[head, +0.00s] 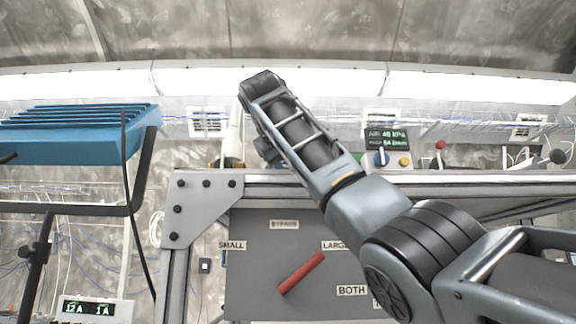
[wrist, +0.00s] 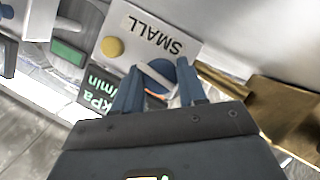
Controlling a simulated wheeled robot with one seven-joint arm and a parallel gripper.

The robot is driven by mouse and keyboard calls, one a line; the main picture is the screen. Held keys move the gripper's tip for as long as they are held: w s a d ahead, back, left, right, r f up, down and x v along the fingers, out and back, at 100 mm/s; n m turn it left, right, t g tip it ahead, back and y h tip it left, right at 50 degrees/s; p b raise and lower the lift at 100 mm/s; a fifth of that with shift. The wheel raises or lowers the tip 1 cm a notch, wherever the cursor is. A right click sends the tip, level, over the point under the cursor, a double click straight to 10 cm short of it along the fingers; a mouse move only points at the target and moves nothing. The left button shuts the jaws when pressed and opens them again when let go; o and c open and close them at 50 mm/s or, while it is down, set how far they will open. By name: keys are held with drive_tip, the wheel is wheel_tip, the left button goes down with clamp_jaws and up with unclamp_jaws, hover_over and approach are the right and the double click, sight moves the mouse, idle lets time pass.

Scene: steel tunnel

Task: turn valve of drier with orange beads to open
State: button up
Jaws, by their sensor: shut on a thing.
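In the wrist view, my gripper (wrist: 158,68) has its two blue-grey fingers either side of a round blue knob (wrist: 158,79) with a pale bar across it, and is shut on it. The knob sits on a white box face (wrist: 140,28) marked SMALL, which appears upside down. A small orange patch shows between the fingers; I cannot tell what it is. No drier with orange beads can be made out in either view. In the head view my arm reaches up over the bench frame, and the gripper is hidden behind it.
Beside the knob are a yellow button (wrist: 113,47), a green-lettered display (wrist: 98,92) and brass parts (wrist: 282,115). In the head view, a grey panel (head: 255,285) carries a red lever (head: 301,273). A similar control box (head: 390,160) stands right; a blue rack (head: 75,135) stands left.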

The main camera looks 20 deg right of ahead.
drive_tip(key=shift+n+h, duration=0.5)
drive_tip(key=shift+n, duration=0.3)
drive_tip(key=o, duration=0.8)
drive_tip(key=shift+a, duration=0.15)
drive_tip(key=shift+b+v, duration=1.35)
drive_tip(key=shift+v, duration=2.45)
